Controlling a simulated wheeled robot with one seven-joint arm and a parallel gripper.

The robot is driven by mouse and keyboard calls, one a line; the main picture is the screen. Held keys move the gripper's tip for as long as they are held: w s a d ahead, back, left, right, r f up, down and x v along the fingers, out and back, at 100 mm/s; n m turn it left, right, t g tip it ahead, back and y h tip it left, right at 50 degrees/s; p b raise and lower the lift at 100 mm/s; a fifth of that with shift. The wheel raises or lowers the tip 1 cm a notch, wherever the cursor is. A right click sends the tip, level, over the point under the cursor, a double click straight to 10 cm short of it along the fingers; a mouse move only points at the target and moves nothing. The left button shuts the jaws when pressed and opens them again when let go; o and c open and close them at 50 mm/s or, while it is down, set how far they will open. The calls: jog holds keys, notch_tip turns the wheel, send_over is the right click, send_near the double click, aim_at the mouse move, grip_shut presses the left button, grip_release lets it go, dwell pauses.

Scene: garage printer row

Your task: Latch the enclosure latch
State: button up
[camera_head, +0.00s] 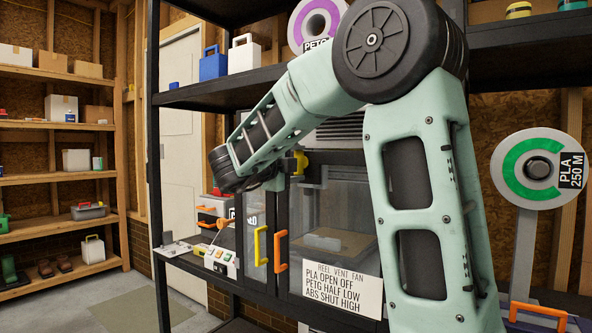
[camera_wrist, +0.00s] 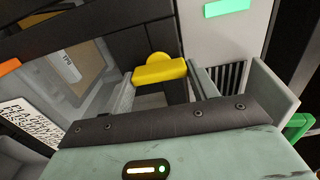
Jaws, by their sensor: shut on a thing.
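The enclosure (camera_head: 335,215) is a dark-framed cabinet with clear doors under the shelf. Its yellow latch (camera_head: 301,162) shows at the top of the door frame, partly behind my arm. In the wrist view the latch (camera_wrist: 158,71) is a yellow bar with a round hub behind it, lying across the space between my fingers. My gripper (camera_wrist: 161,84) is shut on this bar, one finger at each end. In the head view my forearm and wrist hide most of the gripper.
A yellow door handle (camera_head: 260,246) and an orange one (camera_head: 281,251) stand out below the latch. A white sign (camera_head: 328,287) hangs at the front. A small switch box (camera_head: 221,262) sits at left. A green-ringed reel (camera_head: 538,168) stands at right.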

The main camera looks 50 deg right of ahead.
dwell(0.3)
jog(key=o, duration=1)
jog(key=s+a, duration=0.1)
jog(key=a, duration=1.6)
jog(key=shift+s+a, duration=0.2)
